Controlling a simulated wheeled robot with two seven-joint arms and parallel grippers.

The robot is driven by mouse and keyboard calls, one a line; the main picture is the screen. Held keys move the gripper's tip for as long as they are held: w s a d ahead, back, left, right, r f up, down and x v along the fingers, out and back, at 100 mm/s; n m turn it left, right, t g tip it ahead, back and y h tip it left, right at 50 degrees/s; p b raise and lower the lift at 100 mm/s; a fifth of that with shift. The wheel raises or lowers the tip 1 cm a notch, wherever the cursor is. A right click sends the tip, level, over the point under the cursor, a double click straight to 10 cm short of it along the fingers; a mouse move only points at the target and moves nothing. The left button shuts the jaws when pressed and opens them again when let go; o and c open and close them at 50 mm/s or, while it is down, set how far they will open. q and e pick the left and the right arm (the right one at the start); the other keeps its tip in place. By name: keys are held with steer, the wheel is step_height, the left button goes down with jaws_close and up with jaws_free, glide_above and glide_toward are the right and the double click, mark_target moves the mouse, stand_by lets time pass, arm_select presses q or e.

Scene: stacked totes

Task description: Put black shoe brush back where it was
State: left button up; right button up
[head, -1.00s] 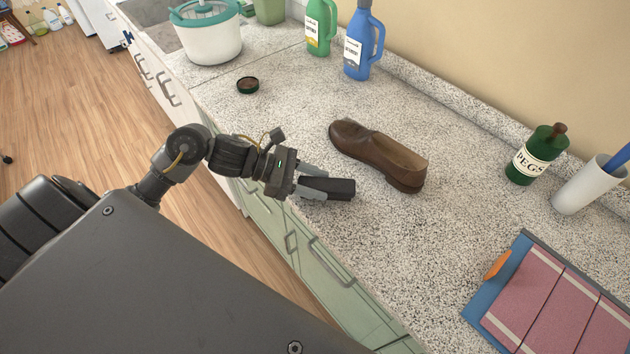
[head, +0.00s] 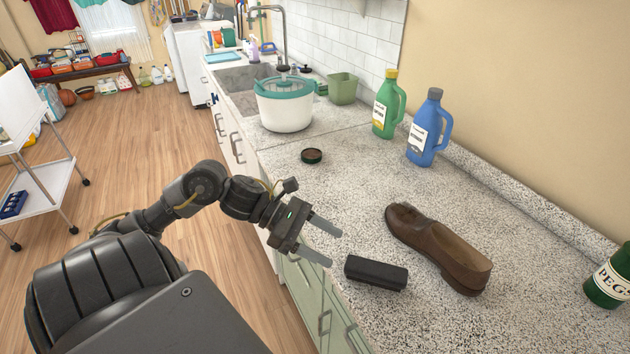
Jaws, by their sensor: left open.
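The black shoe brush (head: 376,273) lies on the speckled countertop (head: 455,325) near its front edge, to the left of the brown shoe (head: 440,247). My left gripper (head: 336,246) is open and empty. Its fingers point toward the right, just behind and to the left of the brush, apart from it. My right gripper is out of the picture.
A small round dark tin (head: 312,156) lies farther back. A white tub with a teal lid (head: 284,104), a green bottle (head: 389,104) and a blue jug (head: 426,130) stand behind. A green PEGS jar (head: 609,278) is at the right. Counter between tin and shoe is clear.

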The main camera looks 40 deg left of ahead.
arm_select(q)
steer(key=v, duration=0.2)
steer(key=shift+s+a+r, duration=0.1)
steer(key=shift+a, duration=0.1)
stand_by(0.4)
